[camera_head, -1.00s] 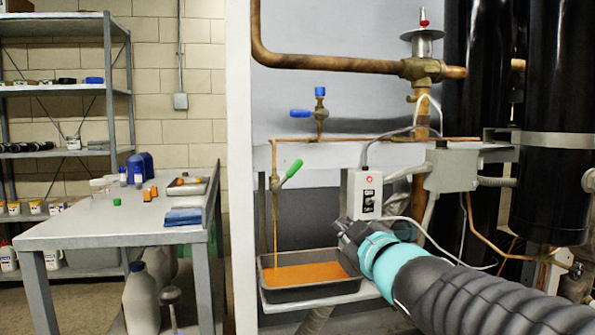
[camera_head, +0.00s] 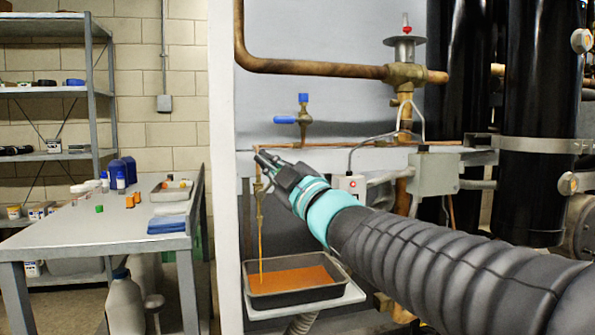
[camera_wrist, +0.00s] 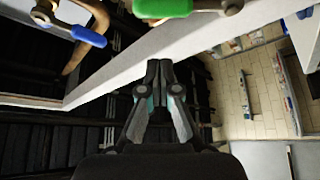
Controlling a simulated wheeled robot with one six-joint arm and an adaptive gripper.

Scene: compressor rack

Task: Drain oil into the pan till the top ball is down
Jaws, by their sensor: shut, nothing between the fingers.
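The brass drain valve (camera_head: 260,205) hangs from the copper line, with its upper part behind my gripper (camera_head: 261,158). Its green handle (camera_wrist: 160,8) shows at the top of the wrist view but is hidden in the head view. A thin orange oil stream (camera_head: 261,245) runs from the valve into the dark pan (camera_head: 300,297), which holds orange oil. My gripper is shut and empty, in front of the valve's top, and appears apart from the green handle in the wrist view. Two round sight glasses (camera_head: 581,40) (camera_head: 568,183) sit on the black cylinder; I cannot make out a ball in them.
A blue-handled valve (camera_head: 285,120) stands above the ledge, close to my gripper. A switch box (camera_head: 348,184) with a red light is partly behind my wrist. A white panel edge (camera_head: 224,180) stands left of the valve. A grey workbench (camera_head: 90,235) is farther left.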

